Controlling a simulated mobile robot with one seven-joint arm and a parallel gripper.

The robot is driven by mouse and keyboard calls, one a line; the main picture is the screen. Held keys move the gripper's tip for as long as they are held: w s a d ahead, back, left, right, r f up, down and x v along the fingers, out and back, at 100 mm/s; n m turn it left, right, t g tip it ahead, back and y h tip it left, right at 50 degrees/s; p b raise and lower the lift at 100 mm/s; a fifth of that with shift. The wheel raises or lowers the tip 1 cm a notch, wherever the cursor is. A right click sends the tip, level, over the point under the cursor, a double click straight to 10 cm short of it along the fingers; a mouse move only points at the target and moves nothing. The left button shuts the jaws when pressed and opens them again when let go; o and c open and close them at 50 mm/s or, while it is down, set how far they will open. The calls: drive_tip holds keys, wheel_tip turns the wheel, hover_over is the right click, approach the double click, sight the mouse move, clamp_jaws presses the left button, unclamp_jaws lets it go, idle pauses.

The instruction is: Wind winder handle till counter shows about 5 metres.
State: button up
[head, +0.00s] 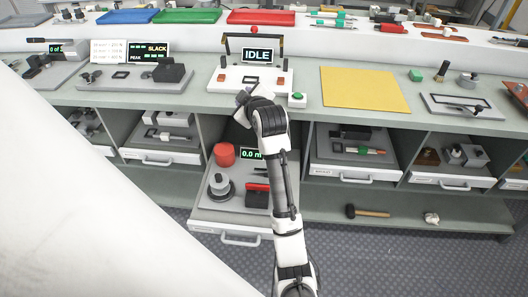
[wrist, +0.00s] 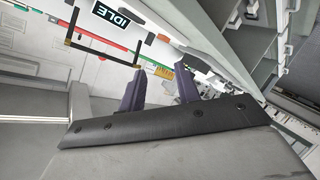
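The counter display (head: 250,154) reads 0.0 m in green on black. It stands in the pulled-out drawer (head: 235,222) below the bench, partly hidden behind my arm. A red spool (head: 224,154) is left of the display, with a grey round part on a dark base (head: 219,186) in front of it. A black and red block (head: 256,194) lies at the right. I cannot tell which part is the winder handle. My gripper (head: 243,96) is above the drawer, near the bench's front edge, apart from the winder. In the wrist view its fingers (wrist: 159,82) are spread with nothing between.
A white fixture (head: 228,80) with a black frame and an IDLE display (head: 257,55) stands on the bench close to my gripper. A yellow mat (head: 364,89) lies to the right. Other drawers (head: 350,170) flank the open one. A hammer (head: 368,211) lies on the low shelf.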

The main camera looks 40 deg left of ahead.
drive_tip(key=w+d+f+n+g+h+p, duration=0.1)
drive_tip(key=w+d+f+g+h+p, duration=0.15)
drive_tip(key=d+f+g+h, duration=0.4)
drive_tip(key=n+g+h+p, duration=0.2)
drive_tip(key=n+g+p, duration=0.1)
drive_tip(key=g, duration=0.1)
approach(258, 185)
drive_tip(key=shift+t, duration=0.35)
drive_tip(key=x, duration=0.9)
drive_tip(key=shift+s+b, duration=0.3)
drive_tip(key=shift+c, duration=0.2)
drive_tip(key=shift+y, duration=0.25)
clamp_jaws()
